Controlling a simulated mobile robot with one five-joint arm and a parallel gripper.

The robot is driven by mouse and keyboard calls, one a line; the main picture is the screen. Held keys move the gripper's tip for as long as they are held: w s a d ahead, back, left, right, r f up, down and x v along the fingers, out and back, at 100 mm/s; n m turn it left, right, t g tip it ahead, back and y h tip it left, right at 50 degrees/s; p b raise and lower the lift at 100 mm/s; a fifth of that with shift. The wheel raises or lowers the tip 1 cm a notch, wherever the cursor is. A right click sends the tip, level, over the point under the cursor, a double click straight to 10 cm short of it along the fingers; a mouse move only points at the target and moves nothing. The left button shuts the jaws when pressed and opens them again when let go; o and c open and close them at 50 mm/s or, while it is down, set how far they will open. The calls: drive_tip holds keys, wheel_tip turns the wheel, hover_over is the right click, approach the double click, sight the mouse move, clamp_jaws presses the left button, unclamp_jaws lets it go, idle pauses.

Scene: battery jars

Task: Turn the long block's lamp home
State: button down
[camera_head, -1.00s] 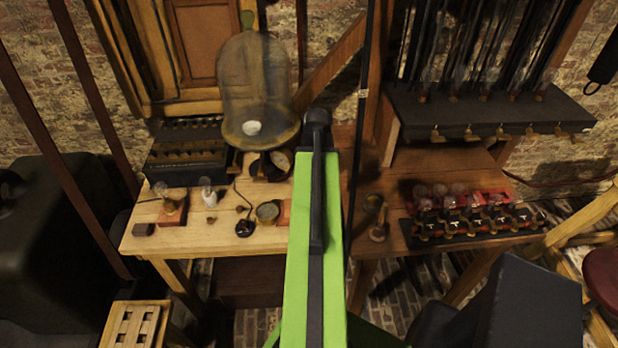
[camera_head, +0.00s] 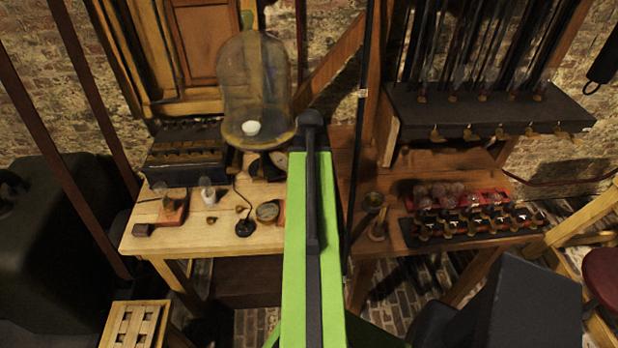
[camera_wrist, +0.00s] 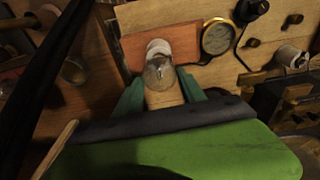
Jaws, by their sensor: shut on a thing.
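My gripper (camera_wrist: 163,93) shows in the wrist view, its two teal fingers shut on a lamp. The lamp has a clear glass bulb (camera_wrist: 160,71) and a tan, ridged lower part between the fingers. Just beyond the bulb is a round whitish piece (camera_wrist: 157,47) on a reddish-brown block (camera_wrist: 180,43), which looks like the long block. I cannot tell whether the lamp touches or sits in anything on it. In the head view my green arm hides the gripper and the held lamp; only a reddish edge of the block (camera_head: 282,212) shows beside the arm.
A round brass-rimmed dial (camera_wrist: 217,37) stands close right of the block. On the left bench (camera_head: 165,240) are a small block with a lamp (camera_head: 173,208) and a white-based lamp (camera_head: 207,192). A large glass jar (camera_head: 254,85) stands behind. A rack of bulbs (camera_head: 470,225) lies right.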

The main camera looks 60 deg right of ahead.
drive_tip(key=m, duration=0.3)
drive_tip(key=c, duration=0.6)
unclamp_jaws()
wheel_tip(320, 180, up, 17)
drive_tip(key=a+p, duration=0.2)
drive_tip(key=p, duration=1.5)
drive_tip(key=shift+s, duration=0.35)
drive_tip(key=shift+r, duration=0.1)
